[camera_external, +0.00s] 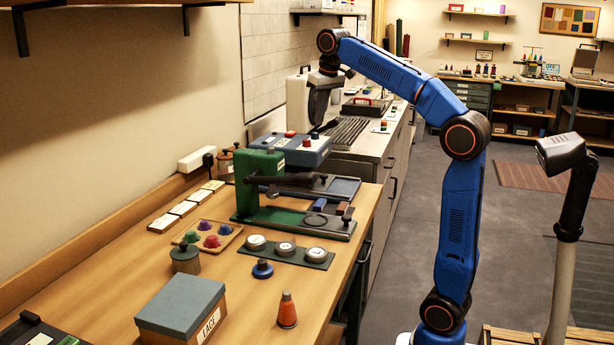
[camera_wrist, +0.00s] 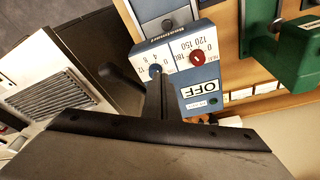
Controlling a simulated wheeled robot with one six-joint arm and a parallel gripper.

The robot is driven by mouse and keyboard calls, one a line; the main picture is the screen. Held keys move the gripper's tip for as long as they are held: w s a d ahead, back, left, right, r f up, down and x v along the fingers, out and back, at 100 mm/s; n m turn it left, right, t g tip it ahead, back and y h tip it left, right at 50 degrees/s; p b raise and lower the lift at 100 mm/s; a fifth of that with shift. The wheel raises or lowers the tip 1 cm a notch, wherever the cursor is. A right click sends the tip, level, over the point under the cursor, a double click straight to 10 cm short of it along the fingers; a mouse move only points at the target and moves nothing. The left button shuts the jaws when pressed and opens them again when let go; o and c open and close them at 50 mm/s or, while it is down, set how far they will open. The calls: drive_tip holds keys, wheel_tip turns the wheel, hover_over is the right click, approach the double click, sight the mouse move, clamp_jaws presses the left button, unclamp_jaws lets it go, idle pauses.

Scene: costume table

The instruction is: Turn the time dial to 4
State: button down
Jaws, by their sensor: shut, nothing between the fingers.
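The blue control box (camera_external: 303,152) stands on the bench beyond the green press, and in the wrist view its white panel (camera_wrist: 176,48) shows two dials. The blue dial (camera_wrist: 154,69) has small numbers around it, a 4 and an 8 among them, and I take it as the time dial. Its pointer is too small to read. The red heat dial (camera_wrist: 197,57) is beside it, marked 0, 120, 150 and 180. My gripper (camera_external: 317,126) is shut and empty, pointing down above the box. In the wrist view its fingertips appear right by the blue dial; contact cannot be told.
An OFF label (camera_wrist: 199,89) is on the box next to the dials. The green press (camera_external: 262,180) stands in front of the box. A ribbed grey unit (camera_external: 347,132) sits close behind it. Small tools and a lace box (camera_external: 181,306) stand on the near table.

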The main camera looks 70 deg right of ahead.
drive_tip(key=shift+s+a+x, duration=0.1)
drive_tip(key=shift+s+x, duration=0.1)
drive_tip(key=shift+x, duration=0.65)
drive_tip(key=shift+s+a+x, duration=0.1)
drive_tip(key=shift+s+x, duration=0.05)
drive_tip(key=shift+x, duration=0.75)
drive_tip(key=shift+s+a+x, duration=0.1)
drive_tip(key=shift+s+x, duration=0.1)
drive_tip(key=shift+x, duration=0.65)
drive_tip(key=shift+s+d+f, duration=0.2)
drive_tip(key=shift+s+d, duration=0.05)
drive_tip(key=shift+d, duration=0.25)
drive_tip(key=shift+s+a, duration=0.1)
drive_tip(key=shift+s, duration=0.05)
drive_tip(key=shift+s+a, duration=0.1)
drive_tip(key=shift+s, duration=0.1)
drive_tip(key=w+v, duration=0.1)
drive_tip(key=v, duration=0.5)
drive_tip(key=shift+d, duration=0.35)
drive_tip(key=shift+w, duration=0.1)
